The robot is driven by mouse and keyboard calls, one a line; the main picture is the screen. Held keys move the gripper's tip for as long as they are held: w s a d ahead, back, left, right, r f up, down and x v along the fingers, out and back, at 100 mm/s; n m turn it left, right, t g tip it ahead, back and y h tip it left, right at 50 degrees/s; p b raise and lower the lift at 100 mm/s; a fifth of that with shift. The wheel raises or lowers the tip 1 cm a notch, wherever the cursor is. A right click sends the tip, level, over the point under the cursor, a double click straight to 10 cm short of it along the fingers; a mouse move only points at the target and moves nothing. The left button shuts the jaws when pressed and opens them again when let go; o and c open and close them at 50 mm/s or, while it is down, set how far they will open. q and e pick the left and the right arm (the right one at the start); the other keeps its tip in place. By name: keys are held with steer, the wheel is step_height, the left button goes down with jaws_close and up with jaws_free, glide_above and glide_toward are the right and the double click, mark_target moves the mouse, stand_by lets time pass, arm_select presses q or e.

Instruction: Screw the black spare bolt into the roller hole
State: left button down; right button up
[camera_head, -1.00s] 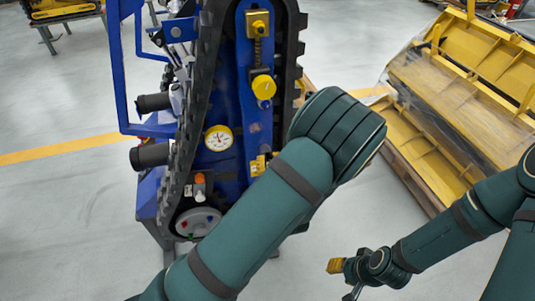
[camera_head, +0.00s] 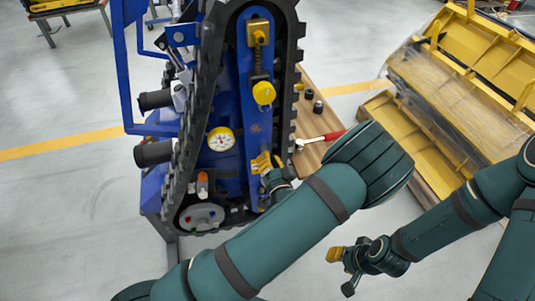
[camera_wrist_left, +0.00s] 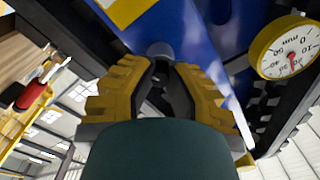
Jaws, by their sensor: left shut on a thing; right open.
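My left gripper (camera_head: 264,162) has yellow fingers at the lower part of the blue track frame (camera_head: 258,130). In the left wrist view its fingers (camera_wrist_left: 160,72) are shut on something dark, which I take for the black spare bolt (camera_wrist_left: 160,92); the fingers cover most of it. A grey round part (camera_wrist_left: 160,49) on the blue frame sits just past the fingertips. I cannot tell whether this is the roller hole or the bolt's head, or whether the bolt is inside a hole. My right gripper (camera_head: 346,254) is open and empty, low over the floor.
A pressure gauge (camera_head: 221,139) is left of my left gripper. The black track (camera_head: 292,80) rings the frame. A yellow ramp (camera_head: 430,140) stands right.

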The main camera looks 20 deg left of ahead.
arm_select(q)
steer(key=m+p, duration=0.2)
steer(key=m, duration=0.6)
steer(key=c, duration=1.1)
jaws_free()
steer(key=shift+o, duration=0.2)
